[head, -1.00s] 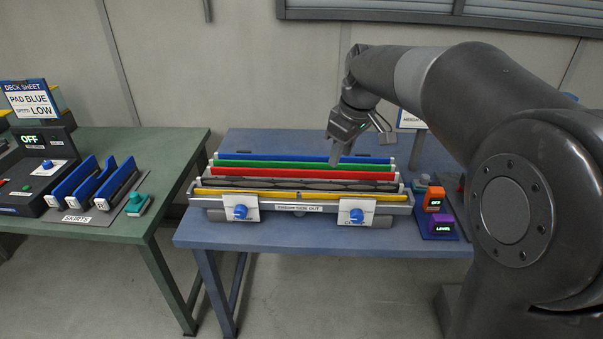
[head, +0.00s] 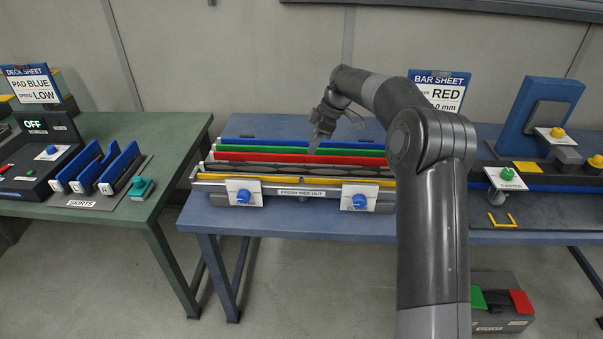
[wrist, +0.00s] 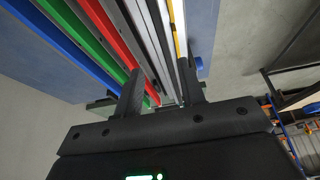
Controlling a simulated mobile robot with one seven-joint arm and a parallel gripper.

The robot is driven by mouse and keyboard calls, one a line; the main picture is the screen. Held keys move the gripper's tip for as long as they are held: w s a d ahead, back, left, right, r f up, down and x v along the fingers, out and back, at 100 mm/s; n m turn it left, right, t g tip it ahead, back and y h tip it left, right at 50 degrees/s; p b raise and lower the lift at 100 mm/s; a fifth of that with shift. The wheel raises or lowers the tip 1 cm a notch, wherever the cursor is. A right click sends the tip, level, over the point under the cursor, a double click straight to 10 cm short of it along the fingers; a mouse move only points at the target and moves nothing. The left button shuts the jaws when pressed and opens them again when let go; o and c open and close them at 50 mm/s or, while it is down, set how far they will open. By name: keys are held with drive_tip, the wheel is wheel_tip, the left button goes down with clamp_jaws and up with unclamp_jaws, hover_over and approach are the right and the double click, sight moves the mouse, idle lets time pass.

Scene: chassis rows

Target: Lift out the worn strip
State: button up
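The dark, wavy-edged strip (head: 270,168), which looks like the worn one, lies lengthwise in the grey chassis (head: 300,191) on the blue bench. It sits between the red strip (head: 260,157) and the yellow strip (head: 220,177) at the front. It also shows as a dark band in the wrist view (wrist: 150,35). My gripper (head: 314,148) is above the rows, near the green and red strips in the head view. In the wrist view my gripper (wrist: 160,86) has its fingers apart, with nothing clearly held. Whether a finger touches a strip cannot be told.
Green (head: 250,148) and blue (head: 250,141) strips lie behind the red one. Two blue knobs (head: 243,196) (head: 359,201) on white plates stand at the chassis front. A bar sheet sign (head: 440,92) reads RED. My arm hides the chassis's right end.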

sight(303, 167)
drive_tip(key=x, duration=0.3)
drive_tip(key=shift+f, duration=0.25)
drive_tip(key=shift+s+d+x, duration=0.1)
drive_tip(key=shift+s+x, duration=0.05)
drive_tip(key=shift+x, duration=1.2)
drive_tip(key=shift+s+d+x, duration=0.1)
drive_tip(key=shift+x, duration=1.3)
drive_tip(key=shift+f, duration=0.1)
drive_tip(key=shift+c, duration=0.3)
clamp_jaws()
